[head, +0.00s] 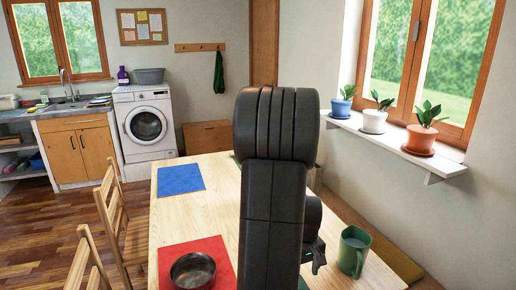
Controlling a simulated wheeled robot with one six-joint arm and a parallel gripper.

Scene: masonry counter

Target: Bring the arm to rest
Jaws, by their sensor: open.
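My arm rises upright in the middle of the head view and hides the centre of the table. My gripper (315,257) shows only in part, low behind the arm's right side, just left of a green mug (353,252). It looks open, and I see nothing held in it; its fingertips are mostly hidden. The mug stands upright on the wooden table (217,218), apart from the gripper as far as I can tell.
A dark metal bowl (193,270) sits on a red mat (180,250). A blue mat (181,179) lies bare behind it. Wooden chairs (112,215) line the table's left side. Potted plants (374,121) stand on a white sill shelf (445,166) at right.

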